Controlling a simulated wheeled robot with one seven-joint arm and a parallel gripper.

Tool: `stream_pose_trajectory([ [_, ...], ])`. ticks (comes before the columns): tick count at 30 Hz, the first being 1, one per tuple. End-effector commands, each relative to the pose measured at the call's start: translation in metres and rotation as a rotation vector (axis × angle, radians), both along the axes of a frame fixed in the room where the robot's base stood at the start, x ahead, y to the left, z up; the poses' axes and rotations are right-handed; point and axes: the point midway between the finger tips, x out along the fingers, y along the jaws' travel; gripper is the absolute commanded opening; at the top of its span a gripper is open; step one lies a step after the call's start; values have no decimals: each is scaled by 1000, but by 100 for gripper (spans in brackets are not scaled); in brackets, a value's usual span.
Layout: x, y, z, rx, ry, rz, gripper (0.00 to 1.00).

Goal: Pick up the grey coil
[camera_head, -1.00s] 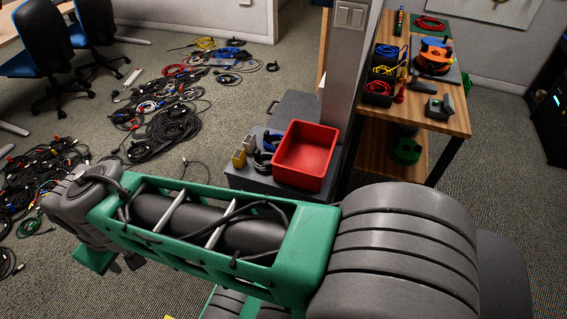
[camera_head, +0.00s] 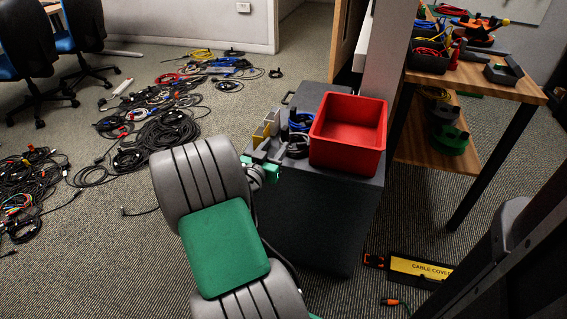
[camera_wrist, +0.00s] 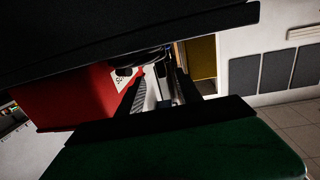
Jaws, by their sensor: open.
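The grey coil (camera_head: 298,147) lies on the dark cabinet top, just left of the red bin and in front of the blue coil (camera_head: 300,122). My gripper (camera_head: 266,155) is at the cabinet's left edge, close to the left of the grey coil, partly hidden by my arm. In the wrist view its two dark fingers (camera_wrist: 160,78) stand apart, with the red bin (camera_wrist: 80,102) to the left and a yellow block (camera_wrist: 202,60) to the right. A dark curved shape shows near the fingertips there; I cannot tell whether it is the coil.
The red bin (camera_head: 347,158) stands on the cabinet's right side. Yellow and grey holders (camera_head: 262,134) stand to the left of the coils. A grey post (camera_head: 390,75) and a wooden workbench (camera_head: 510,90) are at right. Many cables cover the floor at left.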

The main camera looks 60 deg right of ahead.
Motion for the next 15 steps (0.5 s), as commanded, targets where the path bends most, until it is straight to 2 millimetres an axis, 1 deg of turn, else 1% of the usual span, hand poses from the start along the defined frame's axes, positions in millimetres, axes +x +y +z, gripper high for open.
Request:
stream_pose_trajectory([
  [1, -5, -4, -13, -23, 4, -2, 42],
  [2, -7, -5, -13, -34, 5, -1, 42],
  [5, -10, -14, -10, -53, 4, -3, 42],
  [11, -10, -43, -7, -53, 2, -8, 42],
  [15, -5, -67, -3, -53, 3, -9, 42],
])
